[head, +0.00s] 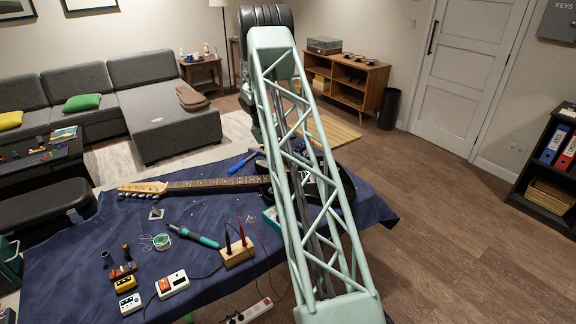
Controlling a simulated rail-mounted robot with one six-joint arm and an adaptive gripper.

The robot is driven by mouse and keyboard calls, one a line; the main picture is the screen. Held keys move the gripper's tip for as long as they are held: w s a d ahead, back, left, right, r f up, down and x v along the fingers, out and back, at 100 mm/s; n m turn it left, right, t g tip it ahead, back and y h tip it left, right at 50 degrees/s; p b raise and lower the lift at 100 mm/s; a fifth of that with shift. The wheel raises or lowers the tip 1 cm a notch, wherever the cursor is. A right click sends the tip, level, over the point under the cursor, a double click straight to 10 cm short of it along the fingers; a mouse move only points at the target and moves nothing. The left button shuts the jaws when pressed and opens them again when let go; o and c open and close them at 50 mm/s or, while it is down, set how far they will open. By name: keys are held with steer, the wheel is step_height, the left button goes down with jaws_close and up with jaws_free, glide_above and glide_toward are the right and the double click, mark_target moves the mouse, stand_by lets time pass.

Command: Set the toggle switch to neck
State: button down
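The electric guitar (222,183) lies flat on the blue-covered bench (70,262), its headstock to the left and its dark body to the right. My pale green lattice arm crosses in front of the body and hides much of it. The toggle switch cannot be made out in the head view. My gripper is not visible, so its place relative to the guitar cannot be told.
A blue-handled hammer (242,162) lies just behind the neck. Bare cloth lies around the headstock.

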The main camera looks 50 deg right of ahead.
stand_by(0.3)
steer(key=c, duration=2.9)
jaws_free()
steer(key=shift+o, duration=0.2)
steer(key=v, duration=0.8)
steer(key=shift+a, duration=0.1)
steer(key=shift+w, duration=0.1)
